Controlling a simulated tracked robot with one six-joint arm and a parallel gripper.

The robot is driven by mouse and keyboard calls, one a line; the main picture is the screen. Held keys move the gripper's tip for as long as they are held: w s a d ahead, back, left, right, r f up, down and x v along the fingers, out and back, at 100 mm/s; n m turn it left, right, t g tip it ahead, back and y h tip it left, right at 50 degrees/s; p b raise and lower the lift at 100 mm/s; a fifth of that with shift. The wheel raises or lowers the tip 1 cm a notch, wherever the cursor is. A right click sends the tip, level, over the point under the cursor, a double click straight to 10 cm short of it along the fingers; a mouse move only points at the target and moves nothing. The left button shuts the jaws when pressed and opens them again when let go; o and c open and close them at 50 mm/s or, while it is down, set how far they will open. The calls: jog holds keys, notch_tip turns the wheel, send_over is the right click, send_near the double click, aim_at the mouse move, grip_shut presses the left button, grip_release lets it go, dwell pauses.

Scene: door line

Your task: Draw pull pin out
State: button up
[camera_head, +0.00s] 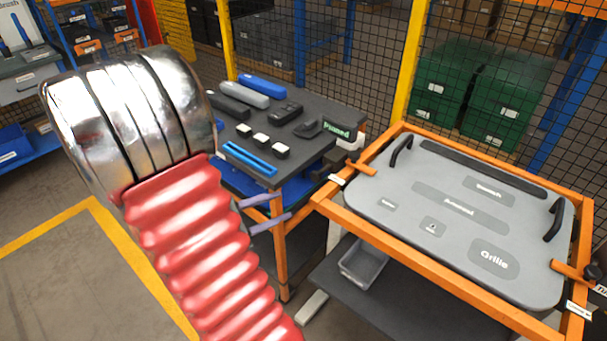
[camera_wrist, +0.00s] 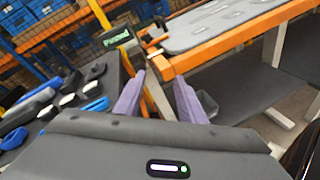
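No part is clearly marked as the pull pin. An orange peg (camera_head: 361,169) lies over the left edge of the grey panel (camera_head: 380,205), with a white tag (camera_head: 336,179) near it.
A dark bench (camera_head: 300,105) with blue, grey and black parts stands behind my gripper. A grey bin (camera_head: 363,264) sits on a dark lower shelf (camera_head: 400,310). Mesh fencing (camera_head: 370,60) and green crates (camera_head: 500,105) are behind.

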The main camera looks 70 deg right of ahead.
aim_at(313, 177)
jog(key=d+f+n+t+h, duration=0.1)
jog(key=d+f+n+h, duration=0.3)
jog(key=d+f+n, duration=0.1)
jog(key=shift+w+d+t, duration=0.15)
jog(key=shift+d+t, duration=0.25)
jog(key=shift+d, duration=0.35)
jog(key=shift+d, duration=0.1)
jog(key=shift+x, duration=6.85)
jog(key=shift+c, duration=0.6)
jog(key=shift+r, duration=0.1)
grip_shut()
